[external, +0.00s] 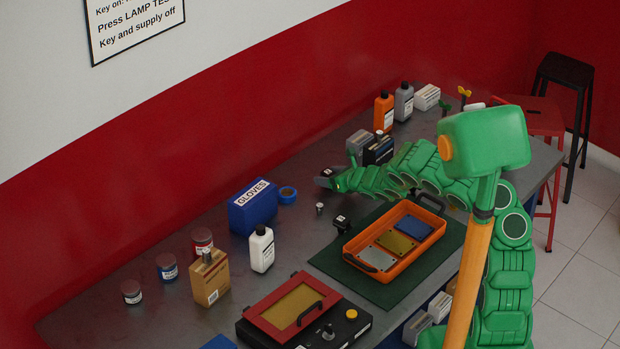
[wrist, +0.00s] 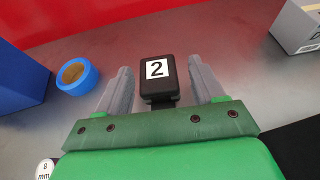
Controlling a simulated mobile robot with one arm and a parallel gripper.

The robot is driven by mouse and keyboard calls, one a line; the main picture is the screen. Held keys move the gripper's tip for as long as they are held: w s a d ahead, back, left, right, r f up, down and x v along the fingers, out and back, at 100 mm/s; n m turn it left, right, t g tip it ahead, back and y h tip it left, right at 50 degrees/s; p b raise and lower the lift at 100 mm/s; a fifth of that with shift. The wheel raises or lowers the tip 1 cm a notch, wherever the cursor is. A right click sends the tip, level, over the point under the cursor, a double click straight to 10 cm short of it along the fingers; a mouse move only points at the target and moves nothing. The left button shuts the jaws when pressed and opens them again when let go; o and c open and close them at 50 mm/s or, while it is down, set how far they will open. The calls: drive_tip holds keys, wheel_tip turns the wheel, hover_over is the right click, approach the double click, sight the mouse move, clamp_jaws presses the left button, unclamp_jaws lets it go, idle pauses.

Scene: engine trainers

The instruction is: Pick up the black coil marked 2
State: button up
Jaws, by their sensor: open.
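The black coil marked 2 (wrist: 157,82) stands on the grey bench in the wrist view, its white label with the 2 facing me. My gripper (wrist: 160,72) is open, with one grey finger on each side of the coil. Gaps show between the coil and both fingers. In the external view my gripper (external: 326,180) is low over the bench, right of the blue gloves box, and partly covers the dark coil there. Another small black part with a white label (external: 341,224) stands by the green mat's edge.
The blue tape roll (wrist: 77,76) and blue gloves box (wrist: 20,82) lie left of my gripper. A grey box (wrist: 298,28) is at the right. The orange tray (external: 352,249) sits on the green mat. Red wall (external: 230,130) runs behind the bench.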

drive_tip(key=shift+w+a, duration=0.1)
drive_tip(key=shift+w, duration=0.05)
drive_tip(key=c, duration=1.1)
drive_tip(key=shift+c, duration=0.2)
